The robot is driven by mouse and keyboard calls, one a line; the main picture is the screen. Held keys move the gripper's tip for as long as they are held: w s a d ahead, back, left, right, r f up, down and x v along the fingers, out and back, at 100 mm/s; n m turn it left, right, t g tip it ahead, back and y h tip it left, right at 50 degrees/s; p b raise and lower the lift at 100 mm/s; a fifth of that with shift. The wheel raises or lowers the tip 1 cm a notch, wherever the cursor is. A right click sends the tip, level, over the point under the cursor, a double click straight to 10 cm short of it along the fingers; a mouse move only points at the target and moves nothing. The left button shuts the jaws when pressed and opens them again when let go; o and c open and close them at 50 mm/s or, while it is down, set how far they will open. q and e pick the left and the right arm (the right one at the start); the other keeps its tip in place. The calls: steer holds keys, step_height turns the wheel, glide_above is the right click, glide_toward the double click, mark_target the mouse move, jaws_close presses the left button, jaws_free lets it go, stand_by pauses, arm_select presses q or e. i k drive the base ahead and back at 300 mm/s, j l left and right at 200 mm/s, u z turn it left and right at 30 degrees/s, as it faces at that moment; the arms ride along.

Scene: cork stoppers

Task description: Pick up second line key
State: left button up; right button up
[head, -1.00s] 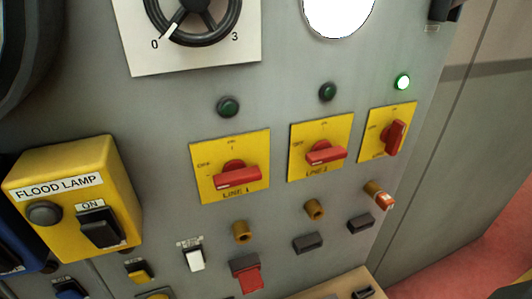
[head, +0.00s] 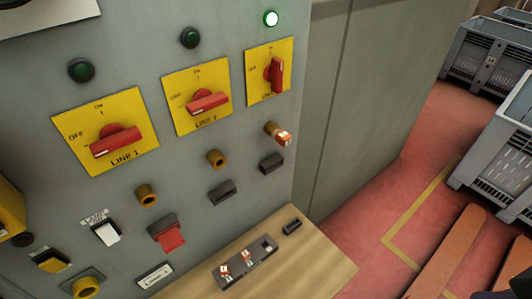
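A dark key holder (head: 264,252) lies on the wooden shelf at the bottom of the head view. Two small keys with red and white tags sit in it: a left key (head: 224,271) and a right key (head: 247,257). Their lettering is too small to read. Another orange and white key (head: 284,138) sits in the brass lock below the line 3 switch (head: 275,75). The brass lock (head: 215,158) below the line 2 switch (head: 205,102) is empty. Neither of my grippers is in view.
The wooden shelf (head: 320,262) juts out from the grey panel, with a small black object (head: 292,226) near its back corner. Grey crates (head: 490,55) and orange beams (head: 450,255) stand to the right on the red floor.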

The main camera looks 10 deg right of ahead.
mark_target(245, 257)
steer(key=i+j, duration=0.1)
steer(key=l+u, duration=0.25)
steer(key=k+l+u, duration=0.25)
steer(key=l, duration=0.2)
steer(key=k, duration=0.25)
steer(key=i+j+u, duration=0.15)
steer(key=j, duration=0.3)
steer(key=j+u, duration=0.2)
steer(key=j, duration=0.2)
